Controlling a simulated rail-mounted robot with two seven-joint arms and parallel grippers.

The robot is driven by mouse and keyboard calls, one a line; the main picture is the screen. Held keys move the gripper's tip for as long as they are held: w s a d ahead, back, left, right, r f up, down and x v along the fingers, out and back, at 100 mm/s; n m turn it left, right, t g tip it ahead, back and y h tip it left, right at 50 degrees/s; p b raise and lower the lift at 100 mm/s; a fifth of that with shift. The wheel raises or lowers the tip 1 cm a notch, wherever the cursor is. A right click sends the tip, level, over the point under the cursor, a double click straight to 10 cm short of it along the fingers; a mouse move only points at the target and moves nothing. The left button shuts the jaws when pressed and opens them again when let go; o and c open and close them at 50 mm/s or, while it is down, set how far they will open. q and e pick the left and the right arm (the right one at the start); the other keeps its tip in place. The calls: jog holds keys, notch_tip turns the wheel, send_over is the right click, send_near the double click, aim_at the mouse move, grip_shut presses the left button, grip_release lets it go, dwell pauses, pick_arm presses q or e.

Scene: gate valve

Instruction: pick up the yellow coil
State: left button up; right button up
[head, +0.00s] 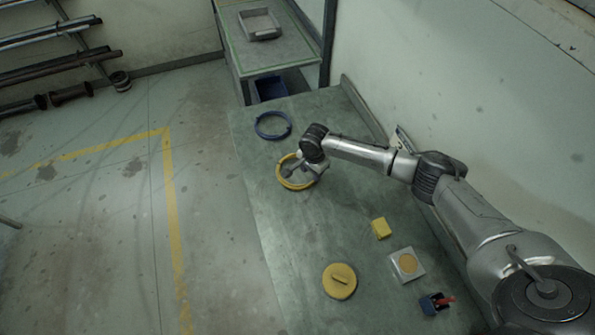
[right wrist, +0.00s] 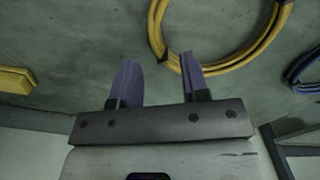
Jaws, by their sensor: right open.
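The yellow coil (head: 283,180) lies on the green table, partly hidden under my right gripper (head: 298,171) in the head view. In the right wrist view the coil (right wrist: 274,42) is a ring of several strands at the top, right of centre. My right gripper (right wrist: 157,80) is open, with its two dark fingers apart and nothing between them. The tip of its right finger overlaps the near-left part of the ring; I cannot tell whether they touch. My left gripper is not in view.
The green table (head: 262,225) also holds a blue coil (head: 272,125) behind, and a yellow block (head: 380,228), a round yellow lid (head: 339,281), a white plate with a yellow disc (head: 407,264) and a blue-and-red item (head: 436,303) nearer. A wall stands along the right.

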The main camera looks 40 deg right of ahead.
aim_at(311, 180)
jog(key=shift+s+a+f, duration=0.1)
jog(key=shift+s+f, duration=0.05)
jog(key=shift+f, duration=2.65)
grip_shut()
